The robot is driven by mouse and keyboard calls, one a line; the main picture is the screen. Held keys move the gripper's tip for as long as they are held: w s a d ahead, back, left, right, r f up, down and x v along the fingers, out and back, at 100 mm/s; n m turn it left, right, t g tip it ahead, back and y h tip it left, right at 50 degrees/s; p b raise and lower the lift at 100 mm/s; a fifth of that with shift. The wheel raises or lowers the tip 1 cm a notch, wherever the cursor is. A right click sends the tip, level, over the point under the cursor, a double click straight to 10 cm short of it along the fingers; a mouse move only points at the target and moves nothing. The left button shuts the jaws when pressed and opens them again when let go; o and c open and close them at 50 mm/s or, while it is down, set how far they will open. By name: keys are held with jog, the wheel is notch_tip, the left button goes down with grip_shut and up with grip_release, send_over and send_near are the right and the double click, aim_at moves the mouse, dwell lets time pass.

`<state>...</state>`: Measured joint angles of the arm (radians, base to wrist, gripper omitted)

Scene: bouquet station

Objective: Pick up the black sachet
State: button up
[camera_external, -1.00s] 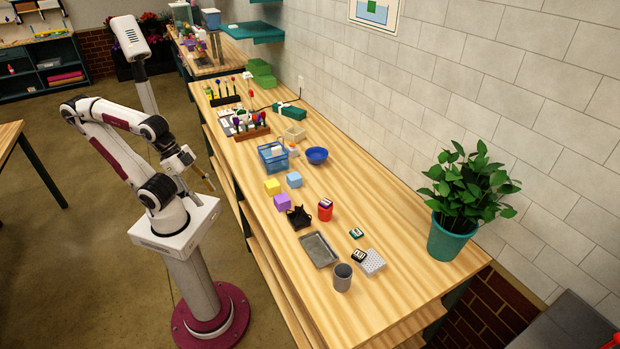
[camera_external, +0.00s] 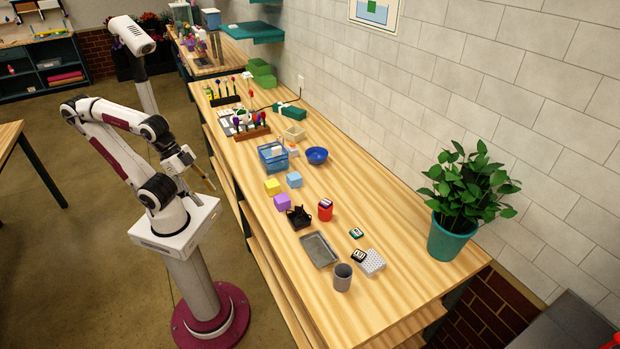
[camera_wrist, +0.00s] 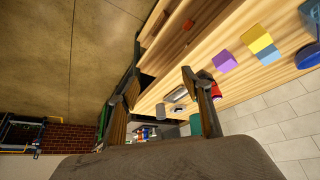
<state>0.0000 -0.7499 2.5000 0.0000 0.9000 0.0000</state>
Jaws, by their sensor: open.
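A small black sachet (camera_external: 358,255) with a pale label lies near the front right of the bench, against a white perforated block (camera_external: 372,262). A similar small dark green sachet (camera_external: 356,233) lies a little behind it. I cannot make out the black sachet in the wrist view. My gripper (camera_external: 207,182) is off the bench's left edge, well away from the sachets. In the wrist view my gripper (camera_wrist: 162,100) has its fingers wide apart, with nothing between them.
A grey tray (camera_external: 319,250), grey cup (camera_external: 342,277), red container (camera_external: 325,209) and black holder (camera_external: 299,217) stand near the sachets. Purple (camera_external: 282,202), yellow (camera_external: 272,187) and light blue (camera_external: 294,180) cubes lie further back. A potted plant (camera_external: 453,234) stands at the right. The bench's front end is clear.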

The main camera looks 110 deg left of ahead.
dwell(0.3)
jog(key=shift+o, duration=0.7)
jog(key=w+a+r+t+y, duration=0.1)
jog(key=w+a+t, duration=0.15)
jog(key=w, duration=1.15)
jog(key=w+a+t+y, duration=0.1)
jog(key=w+a, duration=0.3)
jog(key=w, duration=1)
jog(key=w+f+t+h, duration=0.1)
jog(key=w+f, duration=0.3)
jog(key=w, duration=0.2)
jog(key=w+f+m+t+h, duration=0.1)
jog(key=w+f, duration=0.3)
jog(key=w, duration=0.2)
jog(key=w+d+f+m+t+h, duration=0.1)
jog(key=w+f+h, duration=0.1)
jog(key=w+f, duration=0.2)
jog(key=shift+w+f, duration=0.2)
jog(key=shift+w, duration=1.2)
jog(key=shift+w+d+f+t, duration=0.25)
jog(key=shift+w+f, duration=0.05)
jog(key=shift+f, duration=0.15)
